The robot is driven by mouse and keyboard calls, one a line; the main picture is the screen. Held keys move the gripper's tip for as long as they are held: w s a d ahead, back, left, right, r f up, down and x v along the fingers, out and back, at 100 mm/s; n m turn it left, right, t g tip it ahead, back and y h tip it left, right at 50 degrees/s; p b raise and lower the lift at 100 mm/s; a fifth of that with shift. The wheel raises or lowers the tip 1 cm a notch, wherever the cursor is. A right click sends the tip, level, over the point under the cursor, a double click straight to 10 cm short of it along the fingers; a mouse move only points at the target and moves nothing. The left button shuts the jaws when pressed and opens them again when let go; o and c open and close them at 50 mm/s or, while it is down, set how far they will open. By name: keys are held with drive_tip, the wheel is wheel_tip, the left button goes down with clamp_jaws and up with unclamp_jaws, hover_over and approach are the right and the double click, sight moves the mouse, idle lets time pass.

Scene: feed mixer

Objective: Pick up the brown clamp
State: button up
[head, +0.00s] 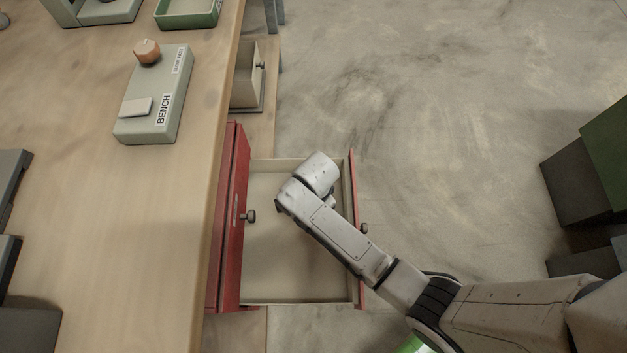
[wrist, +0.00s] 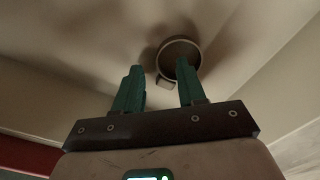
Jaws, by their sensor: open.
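A brownish ring with a small tab, which looks like the brown clamp (wrist: 182,39), lies on the drawer floor in the wrist view. My gripper (wrist: 159,67) is open, its two green fingers apart and pointing toward the ring. The right finger overlaps the ring's lower part in the picture; I cannot tell whether they touch. Nothing is held between the fingers. In the head view my arm reaches into the open red drawer (head: 285,270), and its end hides the fingers and the ring.
The drawer's walls enclose the space around my gripper. The wooden bench (head: 110,220) is to the left, with a control box (head: 155,95) and a green tray (head: 187,12). Another drawer (head: 246,85) stands open farther back. Clear floor lies right of the drawers; dark boxes (head: 585,185) stand far right.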

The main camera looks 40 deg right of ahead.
drive_tip(key=shift+f, duration=0.35)
clamp_jaws()
idle(0.3)
